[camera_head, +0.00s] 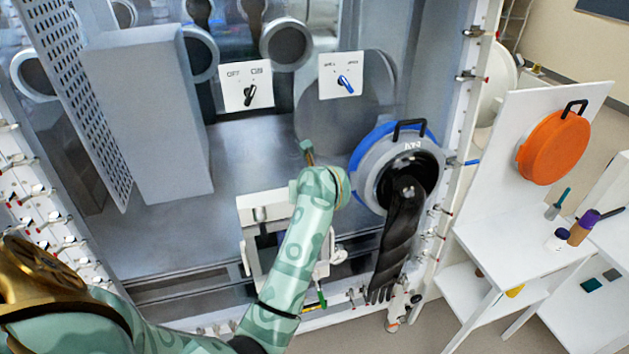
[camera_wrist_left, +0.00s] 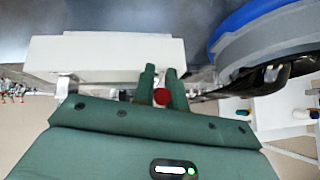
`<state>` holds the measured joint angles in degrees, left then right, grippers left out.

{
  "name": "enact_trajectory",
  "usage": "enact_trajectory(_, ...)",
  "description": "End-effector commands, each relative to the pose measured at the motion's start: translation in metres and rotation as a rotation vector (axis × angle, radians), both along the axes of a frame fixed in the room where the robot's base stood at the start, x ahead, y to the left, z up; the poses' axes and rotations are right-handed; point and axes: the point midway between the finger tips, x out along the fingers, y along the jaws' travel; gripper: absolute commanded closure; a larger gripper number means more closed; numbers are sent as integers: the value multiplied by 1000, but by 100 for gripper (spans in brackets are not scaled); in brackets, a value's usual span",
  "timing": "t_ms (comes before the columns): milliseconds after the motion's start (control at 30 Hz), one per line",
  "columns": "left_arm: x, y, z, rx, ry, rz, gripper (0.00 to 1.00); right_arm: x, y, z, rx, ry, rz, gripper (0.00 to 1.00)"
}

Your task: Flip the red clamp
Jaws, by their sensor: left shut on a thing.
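In the left wrist view, my left gripper (camera_wrist_left: 163,84) has its two green fingers on either side of a red round end of the clamp (camera_wrist_left: 160,97). It is shut on it. Only this red end shows; the rest of the clamp is hidden. In the head view my green patterned left arm reaches up to the front of the glovebox, and the held clamp cannot be made out there. My right gripper is not in view.
A blue-rimmed round port (camera_head: 366,148) with a black glove (camera_head: 398,235) hanging from it is right of my left arm. A white box (camera_head: 262,208) is just left of it. Metal clamps line the frame edges. A white stand (camera_head: 510,235) with an orange lid (camera_head: 553,148) is at right.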

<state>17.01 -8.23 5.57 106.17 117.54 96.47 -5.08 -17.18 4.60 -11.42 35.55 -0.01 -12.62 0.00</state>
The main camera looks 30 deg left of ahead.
Motion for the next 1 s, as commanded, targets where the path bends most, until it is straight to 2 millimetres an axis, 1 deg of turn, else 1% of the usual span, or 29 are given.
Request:
enact_trajectory(33, 1, 1, 4, -18, 15, 0, 100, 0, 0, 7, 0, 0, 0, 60)
enact_trajectory(300, 3, 4, 0, -85, 72, 0, 100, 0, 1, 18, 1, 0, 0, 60)
enact_trajectory(833, 4, 5, -2, -98, 85, -1, 100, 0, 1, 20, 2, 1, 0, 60)
enact_trajectory(867, 4, 5, -2, -98, 85, -1, 78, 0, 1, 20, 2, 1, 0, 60)
enact_trajectory(900, 4, 5, -2, -98, 85, -1, 67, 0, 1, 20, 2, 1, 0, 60)
enact_trajectory(933, 4, 5, -2, -98, 85, -1, 65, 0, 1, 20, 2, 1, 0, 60)
enact_trajectory(1000, 4, 5, -2, -98, 85, -1, 65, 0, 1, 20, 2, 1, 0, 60)
